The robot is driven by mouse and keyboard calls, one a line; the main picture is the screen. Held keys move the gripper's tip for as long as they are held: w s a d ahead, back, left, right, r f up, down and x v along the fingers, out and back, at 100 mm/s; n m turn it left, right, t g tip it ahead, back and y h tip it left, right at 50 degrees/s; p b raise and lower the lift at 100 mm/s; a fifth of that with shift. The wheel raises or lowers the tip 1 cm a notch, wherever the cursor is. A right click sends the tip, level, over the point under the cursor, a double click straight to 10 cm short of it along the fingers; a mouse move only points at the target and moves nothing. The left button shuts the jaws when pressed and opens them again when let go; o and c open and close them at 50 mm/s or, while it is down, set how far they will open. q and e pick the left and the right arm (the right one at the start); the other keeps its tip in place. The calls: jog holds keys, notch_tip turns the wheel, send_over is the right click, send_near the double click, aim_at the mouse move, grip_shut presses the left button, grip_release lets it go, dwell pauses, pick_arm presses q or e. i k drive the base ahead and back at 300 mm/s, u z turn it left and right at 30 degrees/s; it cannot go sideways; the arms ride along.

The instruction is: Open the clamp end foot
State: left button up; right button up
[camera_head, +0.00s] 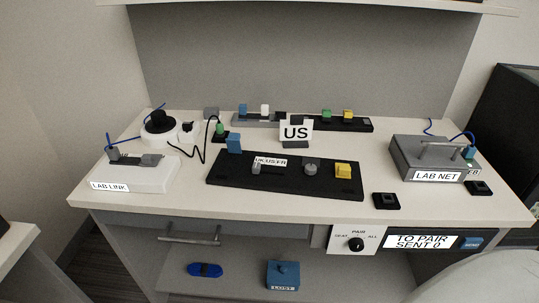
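No part is labelled as a clamp or an end foot, and I cannot tell for sure which one it is. At the left, a white block labelled LAB LINK (137,178) carries a grey clamp-like fitting (134,159) with a blue cable. Neither of my grippers shows.
A grey LAB NET box (408,163) with a bar handle stands at the right. A US sign (296,131) stands behind the board. A PAIR dial (356,244) and drawer handle (190,238) are below the desk edge.

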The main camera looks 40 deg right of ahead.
aim_at(342, 171)
jog(key=u, duration=0.45)
jog(key=k, duration=0.8)
jog(key=z, duration=1.2)
jog(key=i, duration=0.2)
